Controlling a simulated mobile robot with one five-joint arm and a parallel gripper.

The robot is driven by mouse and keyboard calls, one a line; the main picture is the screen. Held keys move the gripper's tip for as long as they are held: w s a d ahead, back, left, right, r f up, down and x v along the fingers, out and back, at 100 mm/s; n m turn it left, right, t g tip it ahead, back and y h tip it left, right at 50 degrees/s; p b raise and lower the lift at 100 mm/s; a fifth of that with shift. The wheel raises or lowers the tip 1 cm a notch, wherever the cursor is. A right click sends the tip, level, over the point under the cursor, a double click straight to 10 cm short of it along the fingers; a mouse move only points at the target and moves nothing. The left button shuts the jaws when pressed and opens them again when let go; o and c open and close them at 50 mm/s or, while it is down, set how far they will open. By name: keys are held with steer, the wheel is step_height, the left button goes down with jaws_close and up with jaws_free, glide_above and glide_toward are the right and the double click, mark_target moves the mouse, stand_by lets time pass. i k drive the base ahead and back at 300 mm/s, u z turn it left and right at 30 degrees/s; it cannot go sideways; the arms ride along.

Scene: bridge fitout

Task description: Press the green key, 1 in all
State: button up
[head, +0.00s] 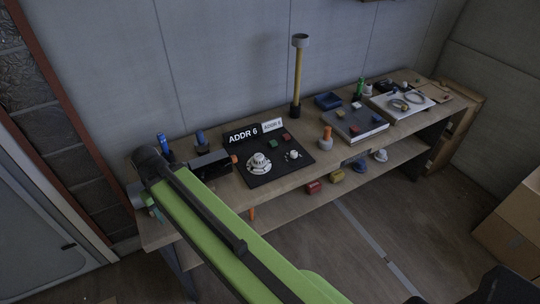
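A small green key (273,144) sits on the dark panel (262,178) on the bench, towards its back edge. A red key (287,137) is just to its right. Another small green piece (356,105) lies on the grey box farther right. My green arm reaches across from the lower right to the bench's left end. I cannot make out my gripper; the arm seems to hide it. Nothing is seen touching the green key.
A dark block (210,165) and blue items (164,145) stand left of the panel. An orange-topped knob (326,139), a yellow post (298,75) and a grey box (358,122) are to the right. Cardboard boxes (515,225) stand at the right. The floor in front is clear.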

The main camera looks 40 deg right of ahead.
mark_target(273, 143)
steer(key=u, duration=0.2)
steer(key=k, duration=0.25)
steer(key=z, duration=2.6)
steer(key=k, duration=0.7)
steer(key=u, duration=1.1)
steer(key=i, duration=1.65)
steer(key=z, duration=0.25)
